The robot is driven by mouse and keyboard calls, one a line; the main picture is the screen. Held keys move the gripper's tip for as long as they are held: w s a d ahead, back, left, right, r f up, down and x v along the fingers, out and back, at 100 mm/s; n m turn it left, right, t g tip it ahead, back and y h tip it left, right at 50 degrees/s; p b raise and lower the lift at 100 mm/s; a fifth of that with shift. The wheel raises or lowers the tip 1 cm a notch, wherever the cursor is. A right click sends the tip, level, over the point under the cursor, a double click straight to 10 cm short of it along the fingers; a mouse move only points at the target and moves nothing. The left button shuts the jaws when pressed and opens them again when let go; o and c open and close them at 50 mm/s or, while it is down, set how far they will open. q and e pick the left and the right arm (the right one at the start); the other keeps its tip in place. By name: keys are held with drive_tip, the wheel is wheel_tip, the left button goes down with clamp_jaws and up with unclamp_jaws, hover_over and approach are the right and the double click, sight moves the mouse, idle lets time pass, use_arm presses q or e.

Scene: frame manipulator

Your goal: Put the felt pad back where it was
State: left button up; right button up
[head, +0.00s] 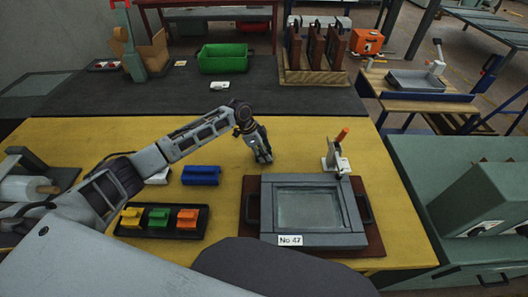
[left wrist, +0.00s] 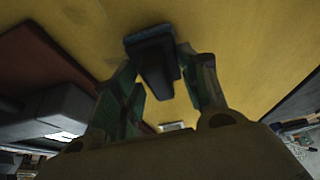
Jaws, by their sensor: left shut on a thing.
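My left gripper (head: 262,155) is over the yellow table, behind and left of the grey frame. In the left wrist view it is shut (left wrist: 160,68) on a dark block (left wrist: 152,44) with a dull blue edge. This may be the felt pad, but I cannot tell for certain. In the head view the fingers hide most of it. The grey frame (head: 265,205), with a pale glassy panel (head: 308,208) and a "No 47" label, lies on a red-brown board (head: 372,245). My right gripper is not in view.
A black tray (head: 161,233) holds yellow, green and orange blocks. A blue block (head: 201,175) lies behind it, and a small white piece (head: 158,176) beside that. A clamp with an orange handle (head: 337,155) stands behind the frame. The table between gripper and blue block is clear.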

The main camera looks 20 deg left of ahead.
use_arm(q)
drive_tip(key=o, duration=1)
drive_tip(key=shift+f, duration=0.1)
drive_tip(key=v, duration=1.2)
drive_tip(key=shift+d, duration=0.1)
